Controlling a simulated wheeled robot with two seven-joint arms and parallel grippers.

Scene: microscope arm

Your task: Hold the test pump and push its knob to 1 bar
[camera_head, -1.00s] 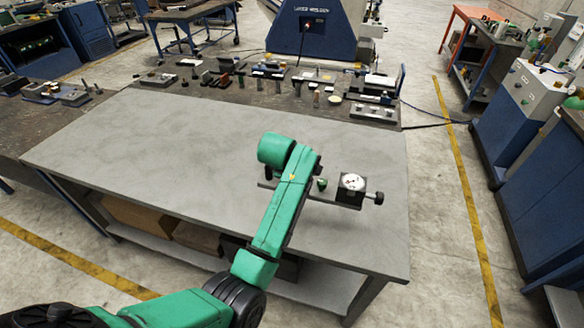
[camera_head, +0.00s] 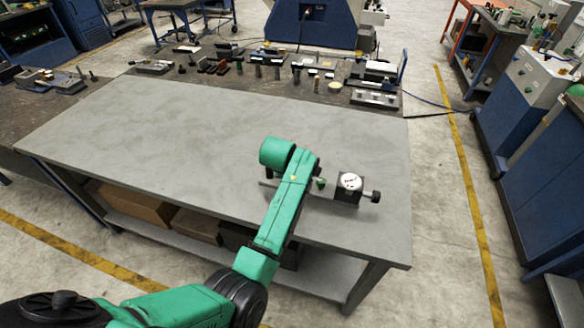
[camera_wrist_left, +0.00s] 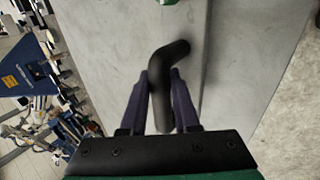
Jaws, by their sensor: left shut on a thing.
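The test pump shows in the head view as a dark block with a round white dial gauge (camera_head: 350,181). Its black knob (camera_head: 376,196) sticks out at the right end. A small green part sits left of the gauge, and a thin bar shows on the far side of my green arm. The dial reading is too small to make out. My left gripper is hidden by my arm there. In the left wrist view my left gripper (camera_wrist_left: 161,88) is shut on a black bent handle (camera_wrist_left: 170,56) between its two dark fingers. My right gripper is in neither view.
The grey workbench (camera_head: 180,130) is bare in its middle and left. Several small tools and parts stand along a dark bench behind it, with a blue machine (camera_head: 312,25) beyond. Blue cabinets (camera_head: 555,170) stand at the right across a floor strip with a yellow line.

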